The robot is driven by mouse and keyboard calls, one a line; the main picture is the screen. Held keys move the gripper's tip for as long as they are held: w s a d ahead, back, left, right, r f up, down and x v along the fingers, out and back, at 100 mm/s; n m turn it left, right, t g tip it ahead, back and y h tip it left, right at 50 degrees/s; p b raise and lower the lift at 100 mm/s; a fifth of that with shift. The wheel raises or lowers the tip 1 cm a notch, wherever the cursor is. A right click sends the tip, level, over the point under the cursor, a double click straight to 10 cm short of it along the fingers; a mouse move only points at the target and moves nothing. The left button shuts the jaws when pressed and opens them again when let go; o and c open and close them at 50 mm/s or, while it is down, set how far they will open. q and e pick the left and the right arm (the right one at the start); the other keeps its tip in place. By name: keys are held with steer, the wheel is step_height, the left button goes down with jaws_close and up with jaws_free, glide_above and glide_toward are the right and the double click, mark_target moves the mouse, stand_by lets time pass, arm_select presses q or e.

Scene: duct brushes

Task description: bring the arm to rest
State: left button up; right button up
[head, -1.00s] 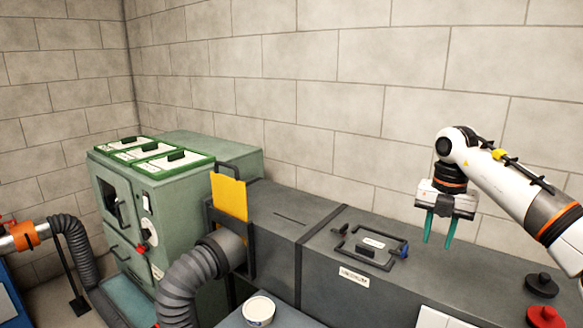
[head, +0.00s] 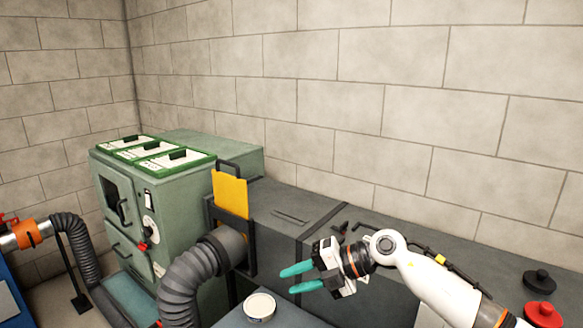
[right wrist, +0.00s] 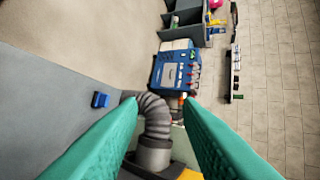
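My right arm (head: 435,285) is white with orange bands and reaches in from the lower right. My right gripper (head: 285,281) has two teal fingers, apart and empty, pointing left above the low grey surface in front of the duct. In the right wrist view the teal fingers (right wrist: 160,100) spread wide, with nothing held between them. The dark grey duct (head: 275,200) runs along the wall behind the arm. My left gripper is not in view.
A round white-topped tub (head: 259,306) sits below the gripper. A black knob (head: 540,282) and red knob (head: 543,314) are at right.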

steer(key=s+a+r+m+t+y, duration=0.35)
steer(key=r+m+t+y, duration=0.2)
steer(key=m+t, duration=0.25)
steer(key=s+d+f+m+t+h, duration=0.3)
steer(key=d+f+m+h, duration=0.45)
steer(key=m, duration=0.35)
steer(key=s+d+f+m+t+h, duration=0.2)
steer(key=d+f+m+t+h, duration=0.1)
steer(key=d+f+m+h, duration=0.55)
steer(key=s+d+f+m+g+h, duration=0.15)
steer(key=s+f+g, duration=0.25)
steer(key=s, duration=0.4)
steer(key=s+d+f+m+g, duration=0.2)
steer(key=s+d+f+g, duration=0.15)
steer(key=s, duration=0.45)
steer(key=s+d+f+m+g, duration=0.15)
steer(key=s+f+g, duration=0.25)
steer(key=s, duration=0.5)
step_height(320, 180, down, 28)
steer(key=s+f+g, duration=0.1)
steer(key=s+g, duration=0.1)
steer(key=s, duration=0.1)
steer(key=s+d+f+g, duration=0.1)
steer(key=s+d+f, duration=0.2)
steer(key=s+f, duration=1)
steer(key=shift+s+f+n+h, duration=0.35)
steer(key=shift+s+n, duration=0.1)
steer(key=shift+s, duration=0.7)
